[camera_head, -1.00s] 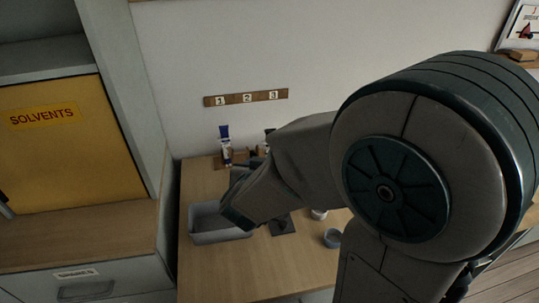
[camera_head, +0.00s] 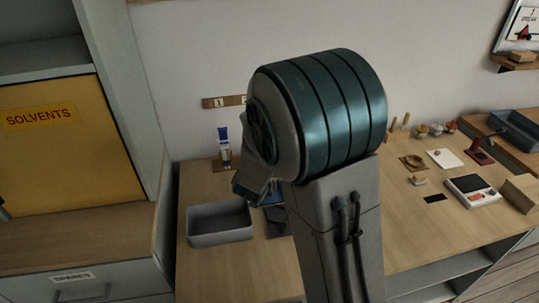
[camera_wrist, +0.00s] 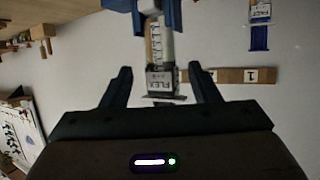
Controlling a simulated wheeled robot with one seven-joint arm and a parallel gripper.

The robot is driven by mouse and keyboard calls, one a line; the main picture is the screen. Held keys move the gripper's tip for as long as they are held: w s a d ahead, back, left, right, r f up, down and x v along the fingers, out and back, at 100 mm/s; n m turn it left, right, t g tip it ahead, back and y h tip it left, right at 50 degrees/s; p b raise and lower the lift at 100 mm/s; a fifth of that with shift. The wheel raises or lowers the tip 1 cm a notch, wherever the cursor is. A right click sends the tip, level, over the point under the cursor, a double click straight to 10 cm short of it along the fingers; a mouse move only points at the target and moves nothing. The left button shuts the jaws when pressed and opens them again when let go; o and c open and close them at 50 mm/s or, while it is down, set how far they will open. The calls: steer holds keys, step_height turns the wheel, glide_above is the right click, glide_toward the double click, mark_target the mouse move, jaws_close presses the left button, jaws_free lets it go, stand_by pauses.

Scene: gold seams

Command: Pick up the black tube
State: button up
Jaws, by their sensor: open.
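In the wrist view my gripper (camera_wrist: 160,67) is open, with one dark finger on each side. A tube with a pale label reading "FLEX" (camera_wrist: 161,78) and a dark flat end lies in line with the gap between the fingers. I cannot tell if it touches them or whether it is the black tube; no plainly black tube body shows.
A grey open bin (camera_head: 220,222) sits at the left front of the bench. A numbered wooden strip (camera_head: 222,102) is on the wall. A scale (camera_head: 471,190), a white card (camera_head: 445,158) and small jars stand to the right. Blue parts (camera_wrist: 172,14) flank the labelled tube.

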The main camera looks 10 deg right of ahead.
steer(key=shift+x, duration=1.45)
steer(key=shift+a, duration=0.1)
steer(key=shift+c, duration=0.4)
steer(key=c, duration=1)
steer(key=shift+r, duration=0.1)
